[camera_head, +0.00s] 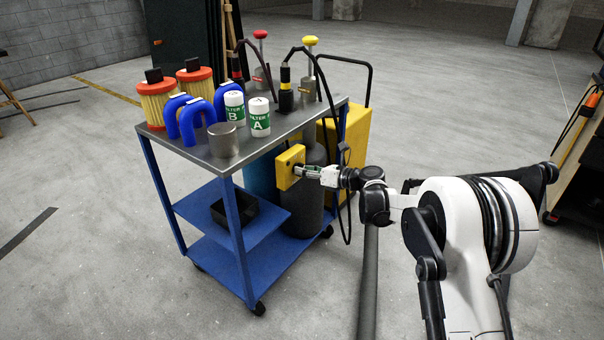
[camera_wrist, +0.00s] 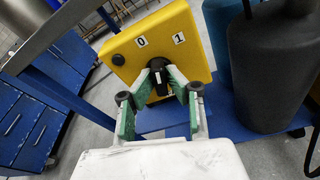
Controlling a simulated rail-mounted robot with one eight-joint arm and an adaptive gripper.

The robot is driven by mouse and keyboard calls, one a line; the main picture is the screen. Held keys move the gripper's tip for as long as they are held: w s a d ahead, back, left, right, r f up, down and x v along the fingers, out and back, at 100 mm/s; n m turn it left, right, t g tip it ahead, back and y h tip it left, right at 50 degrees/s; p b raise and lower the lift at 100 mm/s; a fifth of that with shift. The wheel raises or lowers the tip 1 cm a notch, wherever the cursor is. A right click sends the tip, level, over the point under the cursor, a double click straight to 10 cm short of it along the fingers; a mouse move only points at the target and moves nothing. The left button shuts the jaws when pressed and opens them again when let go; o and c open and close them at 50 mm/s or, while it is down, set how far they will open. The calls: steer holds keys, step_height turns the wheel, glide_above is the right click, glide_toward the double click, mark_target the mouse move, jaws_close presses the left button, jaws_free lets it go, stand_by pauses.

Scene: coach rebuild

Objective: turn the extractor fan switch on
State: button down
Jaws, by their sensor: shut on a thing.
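The extractor fan switch is a yellow box (camera_head: 290,166) on the right side of the blue cart. In the wrist view the yellow box (camera_wrist: 185,50) fills the upper middle, with white labels "0" and "1" on its face. A black knob (camera_wrist: 158,66) stands out from the box below the labels. My gripper (camera_wrist: 160,84) is shut on the black knob, with a green-padded finger on each side. In the head view my gripper (camera_head: 299,171) reaches the box from the right. The fingers partly hide the knob, and I cannot tell which label it points to.
The blue cart (camera_head: 238,211) carries filters, blue hoses, cans and a metal cup (camera_head: 223,141) on top. A dark cylinder (camera_wrist: 270,65) stands close to the right of the box. A black cable (camera_head: 348,220) hangs near my wrist. Open floor lies in front.

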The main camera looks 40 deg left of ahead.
steer(key=shift+m+g+b, duration=0.3)
steer(key=shift+m, duration=0.7)
steer(key=shift+m+g+y+b, duration=0.15)
steer(key=shift+m+g+b, duration=0.3)
steer(key=shift+m, duration=0.8)
steer(key=shift+m+g+y+b, duration=0.2)
steer(key=shift+m+b, duration=0.45)
steer(key=shift+m, duration=0.6)
steer(key=shift+a, duration=0.1)
steer(key=c, duration=1.6)
jaws_free()
steer(key=shift+o, duration=0.2)
steer(key=shift+w, duration=0.1)
